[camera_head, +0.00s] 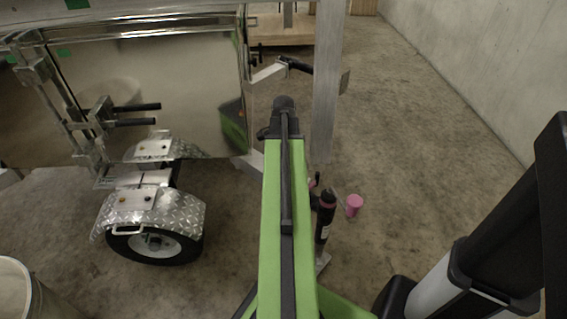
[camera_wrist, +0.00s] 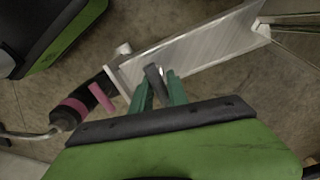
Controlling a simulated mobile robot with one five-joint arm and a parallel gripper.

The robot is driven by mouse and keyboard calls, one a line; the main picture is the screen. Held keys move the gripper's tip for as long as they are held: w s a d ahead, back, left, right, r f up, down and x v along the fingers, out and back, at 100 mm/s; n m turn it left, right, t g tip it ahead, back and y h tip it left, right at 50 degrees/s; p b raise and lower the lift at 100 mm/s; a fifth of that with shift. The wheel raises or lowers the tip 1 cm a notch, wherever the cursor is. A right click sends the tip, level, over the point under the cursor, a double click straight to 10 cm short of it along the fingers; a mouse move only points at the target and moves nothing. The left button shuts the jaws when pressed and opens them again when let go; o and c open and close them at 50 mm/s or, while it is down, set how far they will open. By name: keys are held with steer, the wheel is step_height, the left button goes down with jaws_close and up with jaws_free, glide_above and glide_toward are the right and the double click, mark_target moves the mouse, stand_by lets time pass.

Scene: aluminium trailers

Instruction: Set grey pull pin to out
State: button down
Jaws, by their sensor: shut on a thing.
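In the wrist view my gripper (camera_wrist: 158,82) has two green fingers. They are shut on a dark grey ring-like piece, the grey pull pin (camera_wrist: 153,72), which stands between them in front of a pale metal bar (camera_wrist: 195,45). How far the pin sticks out of the bar cannot be told, as the fingers and my gripper body hide its lower part. In the head view my green arm covers the pin and the fingers.
A black jack with a pink band (camera_wrist: 70,108) and a pink handle (camera_wrist: 101,97) is left of the fingers; it also stands beside my arm (camera_head: 325,215). A pink cup (camera_head: 353,206) is on the floor. The shiny trailer (camera_head: 150,80) fills the left.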

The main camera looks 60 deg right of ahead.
steer(key=c, duration=1.4)
jaws_free()
step_height(320, 180, up, 18)
steer(key=p, duration=1.7)
steer(key=shift+f, duration=0.25)
